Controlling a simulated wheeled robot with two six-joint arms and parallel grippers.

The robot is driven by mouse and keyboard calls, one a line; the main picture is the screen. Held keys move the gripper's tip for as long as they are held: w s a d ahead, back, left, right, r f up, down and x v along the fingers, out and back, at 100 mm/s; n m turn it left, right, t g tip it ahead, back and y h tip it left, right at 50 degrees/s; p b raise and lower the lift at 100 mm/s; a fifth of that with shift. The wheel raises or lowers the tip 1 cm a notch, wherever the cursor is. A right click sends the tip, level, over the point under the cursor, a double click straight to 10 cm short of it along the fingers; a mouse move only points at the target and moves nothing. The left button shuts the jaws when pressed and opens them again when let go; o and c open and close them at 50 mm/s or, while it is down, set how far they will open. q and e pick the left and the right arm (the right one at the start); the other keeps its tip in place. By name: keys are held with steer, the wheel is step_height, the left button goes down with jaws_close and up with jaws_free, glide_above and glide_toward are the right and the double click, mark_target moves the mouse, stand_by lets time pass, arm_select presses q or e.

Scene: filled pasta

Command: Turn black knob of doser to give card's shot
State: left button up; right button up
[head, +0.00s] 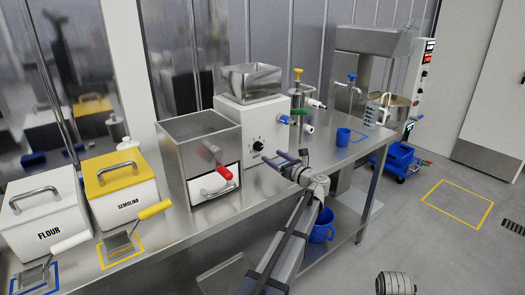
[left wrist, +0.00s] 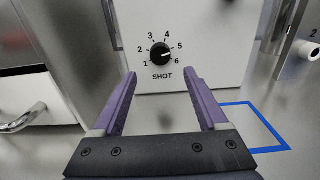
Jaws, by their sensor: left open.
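The doser is a white box (head: 231,117) with a steel hopper (head: 250,80) on top, standing on the steel table. Its black knob (head: 258,145) is on the front face. In the left wrist view the knob (left wrist: 160,54) sits above the word SHOT, inside numbers 1 to 6. Its white mark appears to point right, between 5 and 6. My left gripper (head: 274,158) is open and empty in front of the doser. In the left wrist view its purple fingers (left wrist: 159,76) are apart, just below the knob and not touching it. I cannot make out a card.
A steel bin (head: 200,130) with a red-handled lever stands left of the doser. Flour (head: 40,205) and semolina (head: 122,185) boxes stand farther left. A blue outline (left wrist: 262,118) marks the table.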

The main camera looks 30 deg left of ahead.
mark_target(260, 148)
arm_select(q)
steer(key=shift+x, duration=3.9)
jaws_close()
